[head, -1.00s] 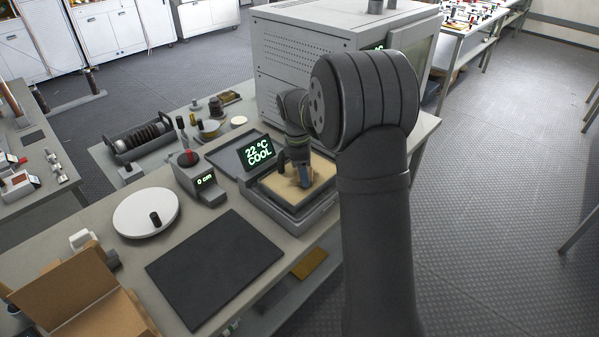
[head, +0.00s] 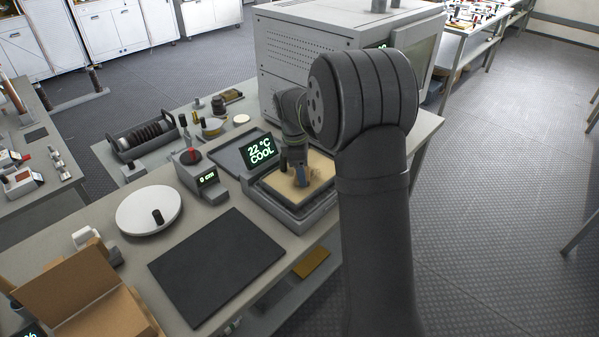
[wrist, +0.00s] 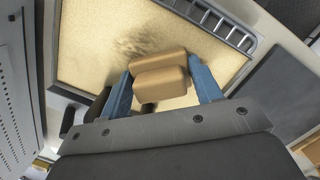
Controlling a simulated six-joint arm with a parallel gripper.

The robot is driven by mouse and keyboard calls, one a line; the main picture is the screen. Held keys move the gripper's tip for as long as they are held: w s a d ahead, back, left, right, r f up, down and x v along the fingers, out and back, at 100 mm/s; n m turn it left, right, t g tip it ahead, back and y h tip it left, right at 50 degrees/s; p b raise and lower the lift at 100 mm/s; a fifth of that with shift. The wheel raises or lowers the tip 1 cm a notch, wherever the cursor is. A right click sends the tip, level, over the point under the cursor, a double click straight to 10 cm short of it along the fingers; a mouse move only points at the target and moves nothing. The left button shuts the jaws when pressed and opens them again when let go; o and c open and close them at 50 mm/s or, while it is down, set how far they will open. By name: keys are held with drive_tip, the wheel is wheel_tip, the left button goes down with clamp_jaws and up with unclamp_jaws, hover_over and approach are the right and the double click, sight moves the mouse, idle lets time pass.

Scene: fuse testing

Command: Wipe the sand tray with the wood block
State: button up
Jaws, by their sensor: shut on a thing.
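The sand tray (head: 272,185) is a shallow grey-rimmed box of pale sand beside a display reading "22 °C COOL". In the wrist view the sand (wrist: 85,40) shows a dark smudge just past the block. My gripper (wrist: 160,90), with blue fingers, is shut on the tan wood block (wrist: 160,75). In the head view my gripper (head: 300,180) is over the sand, pointing down. The block is mostly hidden there. I cannot tell whether the block touches the sand.
A large grey oven-like cabinet (head: 310,50) stands behind the tray. A small device reading "0 cm" (head: 195,172), a white disc (head: 148,212) and a black mat (head: 215,265) lie to the left. An open cardboard box (head: 75,290) is at the front left.

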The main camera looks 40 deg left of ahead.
drive_tip(key=shift+w, duration=0.85)
drive_tip(key=shift+s, duration=1.95)
drive_tip(key=shift+s+r, duration=0.1)
drive_tip(key=shift+r, duration=4)
